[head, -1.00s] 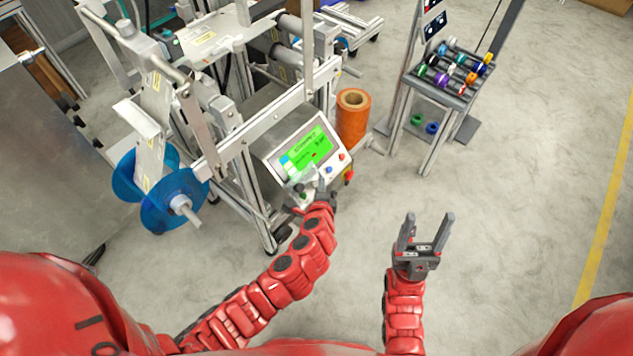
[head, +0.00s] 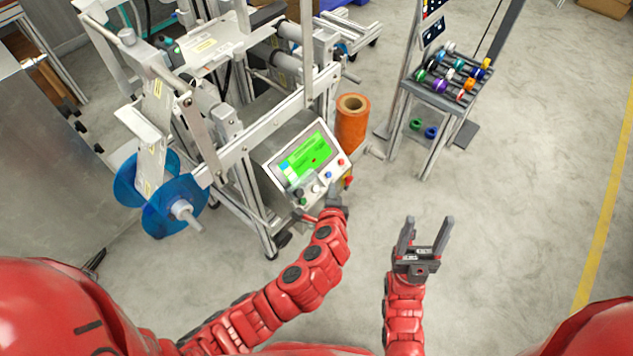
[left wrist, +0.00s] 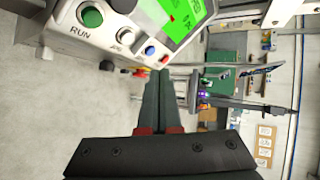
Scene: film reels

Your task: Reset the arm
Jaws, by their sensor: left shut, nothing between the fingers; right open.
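My left arm reaches up from the bottom of the head view. Its gripper (head: 334,200) is just below the control panel (head: 305,165) of the machine. In the left wrist view the two fingers (left wrist: 160,100) are pressed together with nothing between them. The panel shows there at the top (left wrist: 150,20), with a green RUN button (left wrist: 91,16) and a blue button (left wrist: 150,51). The fingertips appear close to the panel's lower edge; contact cannot be told. My right gripper (head: 424,240) is open and empty over the bare floor.
The machine carries blue reel discs (head: 160,198) on its left side. An orange roll (head: 351,122) stands behind the panel. A rack (head: 447,92) with several coloured small reels stands at the upper right. The floor at right is clear, with a yellow line.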

